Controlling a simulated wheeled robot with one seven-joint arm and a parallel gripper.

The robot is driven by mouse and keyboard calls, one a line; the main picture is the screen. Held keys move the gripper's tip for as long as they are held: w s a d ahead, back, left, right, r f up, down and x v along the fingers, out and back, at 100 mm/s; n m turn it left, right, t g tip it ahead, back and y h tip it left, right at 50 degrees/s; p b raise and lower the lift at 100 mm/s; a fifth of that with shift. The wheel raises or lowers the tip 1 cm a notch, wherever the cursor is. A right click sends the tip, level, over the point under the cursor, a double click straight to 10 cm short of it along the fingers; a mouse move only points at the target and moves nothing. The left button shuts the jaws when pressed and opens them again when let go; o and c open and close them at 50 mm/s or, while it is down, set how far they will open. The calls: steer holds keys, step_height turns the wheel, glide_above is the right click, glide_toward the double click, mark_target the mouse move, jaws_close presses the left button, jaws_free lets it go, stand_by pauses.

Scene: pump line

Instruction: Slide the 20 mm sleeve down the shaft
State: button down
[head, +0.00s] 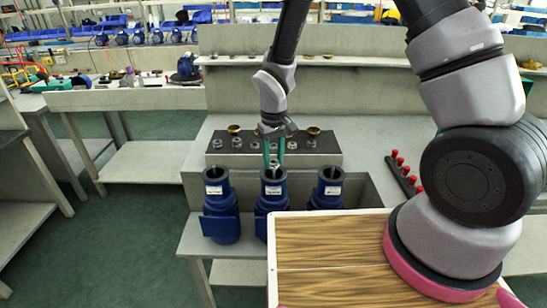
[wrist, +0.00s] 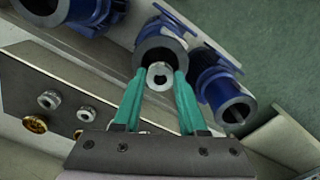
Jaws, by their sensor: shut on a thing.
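My gripper (head: 274,164) points down over the middle blue pump (head: 272,192). Its two green fingers are shut on a silver ring-shaped sleeve, which shows clearly in the wrist view (wrist: 160,75) between the fingertips (wrist: 160,82). In the wrist view the sleeve lies over the dark round mouth of the middle pump (wrist: 150,45). The shaft inside this pump is hidden by the sleeve and fingers, so I cannot tell whether the sleeve is around it. The sleeve's size cannot be read.
Blue pumps stand close on the left (head: 219,200) and right (head: 328,188). Behind them, a grey block (head: 333,157) carries several silver rings and brass parts (head: 234,130). A rack of red-topped pegs (head: 398,161) is on the right. A wood-grain board (head: 330,265) lies in front.

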steer(key=shift+f, duration=0.25)
stand_by(0.3)
steer(key=shift+c, duration=1.9)
jaws_free()
step_height(320, 180, up, 11)
steer(key=shift+f, duration=0.1)
